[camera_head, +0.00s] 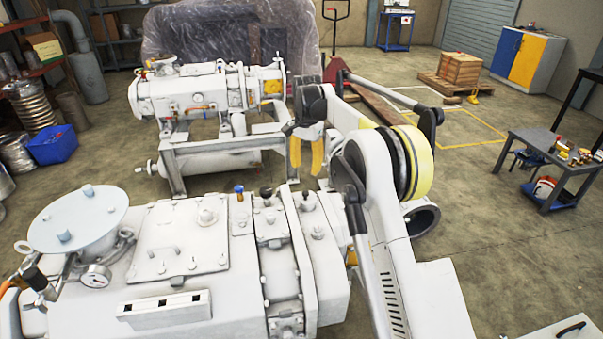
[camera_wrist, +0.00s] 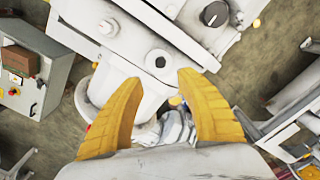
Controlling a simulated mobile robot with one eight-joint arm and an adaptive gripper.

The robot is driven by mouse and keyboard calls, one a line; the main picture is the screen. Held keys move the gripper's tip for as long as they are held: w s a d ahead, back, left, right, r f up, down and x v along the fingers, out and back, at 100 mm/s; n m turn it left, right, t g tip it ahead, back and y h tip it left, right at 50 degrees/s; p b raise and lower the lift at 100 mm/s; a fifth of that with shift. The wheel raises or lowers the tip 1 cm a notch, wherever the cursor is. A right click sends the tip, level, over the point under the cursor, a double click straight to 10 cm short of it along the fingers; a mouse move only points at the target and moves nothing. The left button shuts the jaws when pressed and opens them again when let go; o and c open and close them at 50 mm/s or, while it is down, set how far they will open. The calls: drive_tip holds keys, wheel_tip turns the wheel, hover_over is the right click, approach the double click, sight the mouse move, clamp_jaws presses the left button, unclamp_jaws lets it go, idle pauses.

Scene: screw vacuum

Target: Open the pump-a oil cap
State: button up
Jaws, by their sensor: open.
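My gripper (camera_head: 306,155) hangs with its two yellow fingers pointing down, beyond the far right end of the near white pump (camera_head: 225,295) in the head view. In the wrist view the fingers of my gripper (camera_wrist: 162,82) are spread apart with nothing between them. Two black knobs, one left (camera_head: 266,192) and one right (camera_head: 306,196), stand on top of the near pump. I cannot tell which fitting is the oil cap. The wrist view shows a dark round fitting (camera_wrist: 157,61) on a white housing just beyond the fingertips, and a black cap (camera_wrist: 215,13) at the top.
A second white pump (camera_head: 200,95) stands on a frame behind. A grey table (camera_head: 560,165) with small parts stands right. Open floor (camera_head: 480,190) lies between.

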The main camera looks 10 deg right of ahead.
sight(306, 192)
wheel_tip(306, 192, down, 11)
drive_tip(key=b, duration=0.4)
drive_tip(key=shift+r, duration=0.1)
drive_tip(key=shift+w, duration=0.1)
clamp_jaws()
